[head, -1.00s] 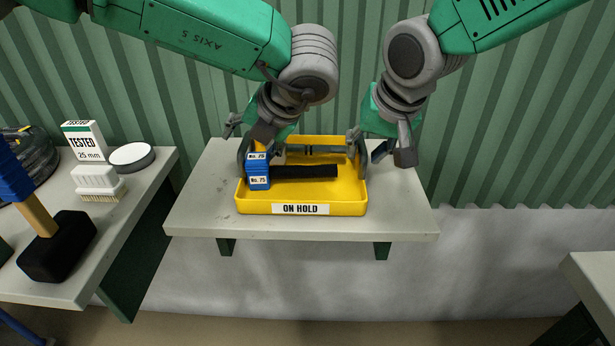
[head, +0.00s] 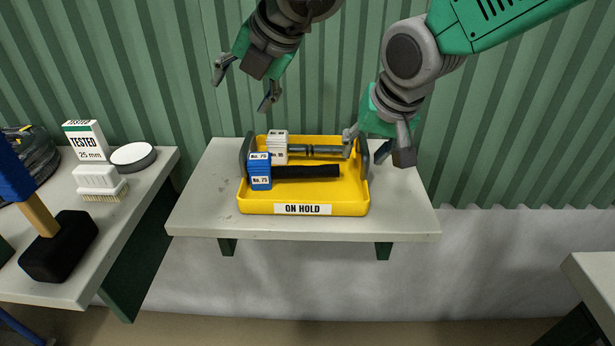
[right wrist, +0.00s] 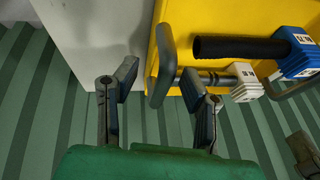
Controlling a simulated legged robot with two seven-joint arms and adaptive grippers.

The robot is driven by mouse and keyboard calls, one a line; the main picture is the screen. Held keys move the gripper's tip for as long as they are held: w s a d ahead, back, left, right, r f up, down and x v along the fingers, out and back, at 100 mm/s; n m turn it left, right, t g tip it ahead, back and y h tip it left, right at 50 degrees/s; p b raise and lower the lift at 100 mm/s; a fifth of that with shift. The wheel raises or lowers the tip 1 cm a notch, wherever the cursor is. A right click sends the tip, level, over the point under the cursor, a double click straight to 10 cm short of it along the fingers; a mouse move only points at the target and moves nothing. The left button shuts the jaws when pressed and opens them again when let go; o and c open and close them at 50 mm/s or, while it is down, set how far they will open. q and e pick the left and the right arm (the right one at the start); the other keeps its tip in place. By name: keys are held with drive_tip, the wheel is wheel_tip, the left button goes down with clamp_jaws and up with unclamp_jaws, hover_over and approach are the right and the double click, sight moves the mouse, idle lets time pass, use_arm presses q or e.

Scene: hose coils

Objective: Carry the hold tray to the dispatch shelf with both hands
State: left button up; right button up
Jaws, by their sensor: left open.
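The yellow hold tray (head: 300,208), labelled ON HOLD, sits flat on a pale grey shelf (head: 205,195). It has a dark handle at each end. In it lie a blue-headed tool (head: 260,172) with a black grip and a white-headed tool (head: 276,148) with a metal shaft. My left gripper (head: 245,83) is open and empty, raised above and behind the tray's left end. My right gripper (head: 374,148) is at the tray's right handle (head: 364,158). In the right wrist view my right gripper (right wrist: 158,85) is open, its fingers apart on either side of the handle (right wrist: 165,55).
A left bench (head: 150,190) holds a black mallet (head: 58,246), a brush (head: 99,182), a TESTED 25 mm card (head: 88,142), a round white-topped tin (head: 133,156) and a dark coil (head: 30,150). A corrugated green wall stands close behind. Another grey surface (head: 598,275) is at lower right.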

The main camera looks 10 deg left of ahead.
drive_tip(key=shift+o, duration=1.2)
drive_tip(key=shift+a, duration=0.55)
drive_tip(key=shift+d+r, duration=0.15)
drive_tip(key=shift+r, duration=0.05)
drive_tip(key=v, duration=1.1)
drive_tip(key=shift+s+r, duration=0.15)
drive_tip(key=shift+r, duration=0.05)
drive_tip(key=shift+d, duration=0.1)
